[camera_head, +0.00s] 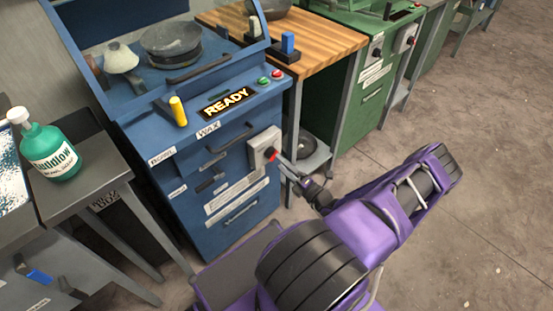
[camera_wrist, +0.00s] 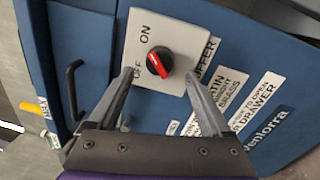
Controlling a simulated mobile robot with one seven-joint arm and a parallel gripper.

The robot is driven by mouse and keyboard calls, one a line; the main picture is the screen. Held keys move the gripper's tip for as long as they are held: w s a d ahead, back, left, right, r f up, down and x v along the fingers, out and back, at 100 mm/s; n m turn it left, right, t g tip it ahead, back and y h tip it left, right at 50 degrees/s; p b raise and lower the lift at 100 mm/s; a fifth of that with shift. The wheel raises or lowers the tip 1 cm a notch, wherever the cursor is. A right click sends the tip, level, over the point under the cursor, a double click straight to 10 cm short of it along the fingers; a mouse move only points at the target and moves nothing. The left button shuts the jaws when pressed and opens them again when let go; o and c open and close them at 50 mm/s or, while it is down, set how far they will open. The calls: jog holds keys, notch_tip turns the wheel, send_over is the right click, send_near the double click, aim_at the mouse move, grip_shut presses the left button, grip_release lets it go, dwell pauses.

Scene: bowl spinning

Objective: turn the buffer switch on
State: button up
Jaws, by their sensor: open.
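The buffer switch is a red and black rotary knob (camera_wrist: 160,62) on a light grey plate (camera_wrist: 182,35) on the blue machine's side. In the wrist view, ON is printed at the plate's upper left and OFF at its lower left. The knob's red bar lies diagonally; I cannot tell which mark it points to. My gripper (camera_wrist: 159,76) is open, its fingertips to either side of the knob and apart from it. In the head view, my gripper (camera_head: 284,163) reaches the switch box (camera_head: 258,151), partly covering the red knob (camera_head: 270,157).
The blue machine (camera_head: 226,142) has a lit READY sign (camera_head: 226,101), drawers with handles and a yellow lever (camera_head: 178,110). A wooden-topped bench (camera_head: 325,42) and a green machine (camera_head: 372,100) stand right of it. A green bottle (camera_head: 50,152) stands on the left table. The right floor is clear.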

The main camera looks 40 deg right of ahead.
jog(key=s+d, duration=0.1)
jog(key=s, duration=1.2)
jog(key=shift+s+f, duration=0.15)
jog(key=shift+f, duration=0.3)
